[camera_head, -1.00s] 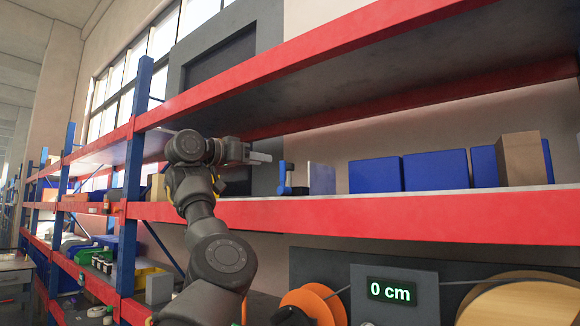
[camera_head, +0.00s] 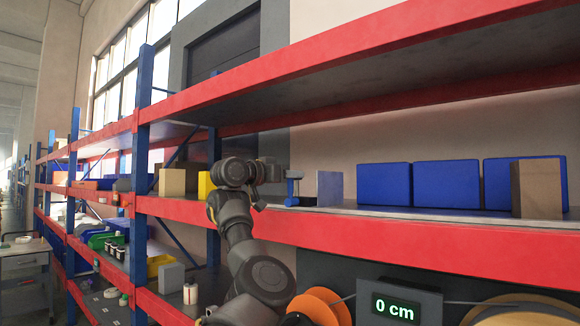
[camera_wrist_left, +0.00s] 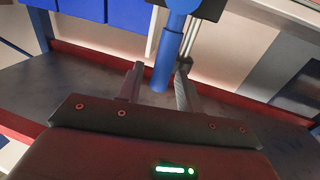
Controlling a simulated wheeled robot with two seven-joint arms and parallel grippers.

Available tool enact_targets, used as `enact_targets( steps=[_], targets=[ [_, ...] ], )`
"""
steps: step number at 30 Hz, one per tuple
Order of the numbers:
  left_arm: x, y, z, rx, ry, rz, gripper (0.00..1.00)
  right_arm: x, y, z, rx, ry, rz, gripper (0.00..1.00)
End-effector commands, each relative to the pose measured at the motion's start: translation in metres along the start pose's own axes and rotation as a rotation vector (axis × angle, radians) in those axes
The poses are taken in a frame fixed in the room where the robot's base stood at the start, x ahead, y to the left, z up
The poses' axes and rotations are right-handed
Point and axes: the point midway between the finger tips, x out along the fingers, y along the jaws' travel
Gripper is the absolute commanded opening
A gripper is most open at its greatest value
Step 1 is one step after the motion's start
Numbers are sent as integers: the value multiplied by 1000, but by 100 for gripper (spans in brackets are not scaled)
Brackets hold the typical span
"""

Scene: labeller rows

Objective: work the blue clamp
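The blue clamp (camera_head: 292,190) stands on the red-edged shelf, next to an upright grey plate (camera_head: 330,188). My left gripper (camera_head: 286,173) is at the clamp's upper part in the head view. In the left wrist view, the clamp's blue post (camera_wrist_left: 164,66) stands between the two fingers of my left gripper (camera_wrist_left: 157,82), with a clear gap to the left finger. The right finger is close to the post; I cannot tell whether it touches. The fingers are apart and not shut on the post. My right gripper is not in view.
Several blue boxes (camera_head: 445,184) and a brown box (camera_head: 538,188) stand farther right on the shelf. A red upper shelf (camera_head: 330,80) hangs above. Below are a display reading 0 cm (camera_head: 395,307) and an orange spool (camera_head: 318,305).

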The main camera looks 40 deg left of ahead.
Motion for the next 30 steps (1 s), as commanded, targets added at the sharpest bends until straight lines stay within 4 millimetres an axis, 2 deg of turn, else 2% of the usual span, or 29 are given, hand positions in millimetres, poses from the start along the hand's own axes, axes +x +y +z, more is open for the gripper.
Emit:
enact_targets(
  steps=[11,19,30],
  targets=[
    [2,0,1,0,0,0,35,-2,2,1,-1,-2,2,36],
    [2,0,0,0,0,0,0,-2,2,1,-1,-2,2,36],
    [3,0,1,-9,3,2,0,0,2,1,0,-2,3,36]
  ],
)
